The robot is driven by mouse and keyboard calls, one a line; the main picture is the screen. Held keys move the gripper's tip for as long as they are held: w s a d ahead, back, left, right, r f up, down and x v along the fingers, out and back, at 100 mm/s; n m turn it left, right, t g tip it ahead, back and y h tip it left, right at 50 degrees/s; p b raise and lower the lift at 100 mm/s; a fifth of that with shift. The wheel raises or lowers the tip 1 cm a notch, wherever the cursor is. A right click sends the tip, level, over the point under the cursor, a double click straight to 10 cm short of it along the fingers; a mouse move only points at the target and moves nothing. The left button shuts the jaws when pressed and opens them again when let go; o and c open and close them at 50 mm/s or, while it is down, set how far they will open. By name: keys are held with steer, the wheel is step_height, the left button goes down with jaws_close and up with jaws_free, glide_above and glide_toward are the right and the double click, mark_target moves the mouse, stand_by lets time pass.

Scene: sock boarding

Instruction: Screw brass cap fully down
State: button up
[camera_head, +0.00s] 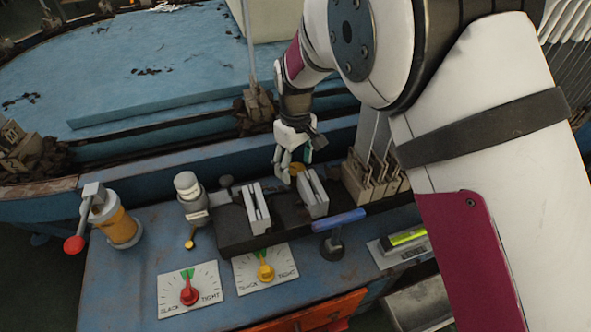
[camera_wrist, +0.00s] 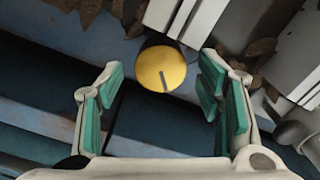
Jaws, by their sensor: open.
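The brass cap (camera_wrist: 161,68) is a round yellow disc with a dark slot line, seen face-on between and beyond my open fingers in the wrist view. In the head view the cap (camera_head: 297,169) is a small yellow-orange spot, partly hidden behind my gripper (camera_head: 290,160). My gripper also shows in the wrist view (camera_wrist: 163,90), with green pads on both sides spread wide. Nothing is between the pads, and the cap appears apart from both. I cannot tell how far down the cap is screwed.
Grey blocks (camera_head: 257,208) stand on a dark rail left of the cap. A blue-handled tool (camera_head: 338,222), red dial (camera_head: 189,290) and yellow dial (camera_head: 265,270) are nearer. An orange cylinder with a red-knobbed lever (camera_head: 118,225) stands left. Upright plates in a rack (camera_head: 372,178) are close on the right.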

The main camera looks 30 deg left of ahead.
steer(key=shift+f, duration=0.45)
steer(key=c, duration=1.2)
steer(key=shift+o, duration=0.2)
